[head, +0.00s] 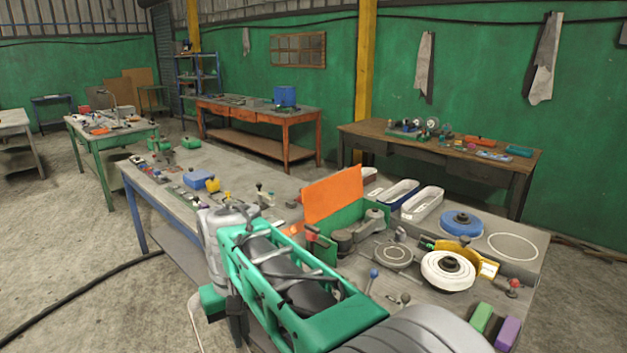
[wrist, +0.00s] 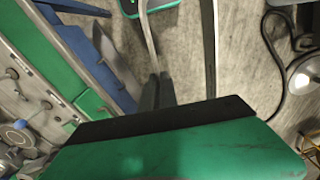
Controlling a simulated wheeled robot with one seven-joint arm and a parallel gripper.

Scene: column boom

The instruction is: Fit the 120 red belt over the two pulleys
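My gripper (wrist: 157,88) shows in the wrist view as two dark fingers side by side beyond a green and black block; they look closed together with nothing between them. It hangs off the bench's edge, over floor. In the head view my green and grey arm crosses the foreground and the fingers cannot be made out. Two grey rounded parts, apparently the pulleys (head: 346,237), sit by a green-sided stand with an upright orange panel (head: 333,194). My arm is in front and to their left. I cannot pick out a red belt in either view.
Right of the stand lie white trays (head: 422,204), a blue disc (head: 461,217), a white coil (head: 437,276) and a yellow bracket (head: 488,268). A blue-knobbed lever (head: 374,274) and a red knob (head: 514,284) stand up. A dark cable (head: 85,292) crosses the floor.

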